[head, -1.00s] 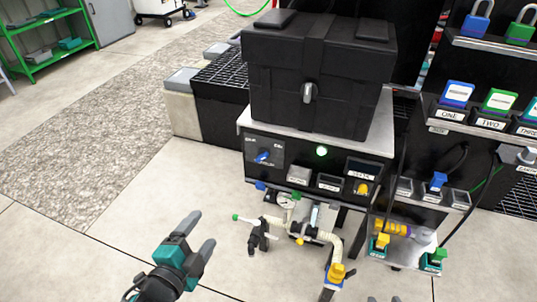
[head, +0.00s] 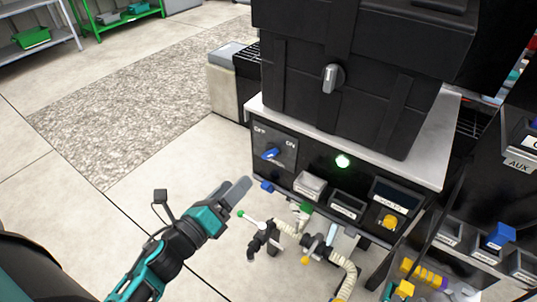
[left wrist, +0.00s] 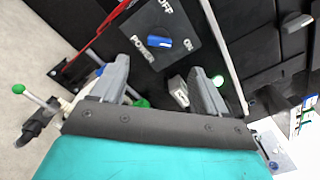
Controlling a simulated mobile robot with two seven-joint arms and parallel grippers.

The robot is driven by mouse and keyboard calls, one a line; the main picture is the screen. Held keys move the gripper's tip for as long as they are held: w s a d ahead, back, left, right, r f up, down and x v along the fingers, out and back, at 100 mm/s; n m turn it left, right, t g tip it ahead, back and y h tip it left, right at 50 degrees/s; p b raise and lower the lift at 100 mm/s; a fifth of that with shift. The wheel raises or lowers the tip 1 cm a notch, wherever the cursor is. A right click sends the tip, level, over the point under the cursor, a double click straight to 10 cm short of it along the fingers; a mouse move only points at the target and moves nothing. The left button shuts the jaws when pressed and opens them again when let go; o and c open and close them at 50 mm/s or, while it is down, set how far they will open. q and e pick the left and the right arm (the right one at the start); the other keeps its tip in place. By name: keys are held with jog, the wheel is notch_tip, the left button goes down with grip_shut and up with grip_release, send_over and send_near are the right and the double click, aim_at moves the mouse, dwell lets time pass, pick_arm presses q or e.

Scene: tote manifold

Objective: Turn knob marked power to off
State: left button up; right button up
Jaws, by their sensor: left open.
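The power knob (head: 270,153) is a small blue handle on a dark plate marked OFF and ON, at the left of the black panel front. In the left wrist view the blue knob (left wrist: 159,42) shows below the word OFF, beside POWER and ON. My left gripper (head: 238,190) is open and empty, to the left of the panel and apart from the knob. In the left wrist view its two grey fingers (left wrist: 160,75) are spread, with the knob beyond them. My right gripper is not in view.
A large black case (head: 355,70) sits on the panel's top. Pipes and a green-tipped valve handle (head: 250,218) lie below. Open floor is at the left.

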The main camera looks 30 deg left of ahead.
aim_at(266, 154)
pick_arm(q)
jog(key=w, duration=0.4)
jog(key=w+d, duration=0.1)
jog(key=w, duration=0.7)
jog(key=shift+d, duration=0.35)
jog(key=c, duration=1.1)
jog(key=shift+o, duration=0.2)
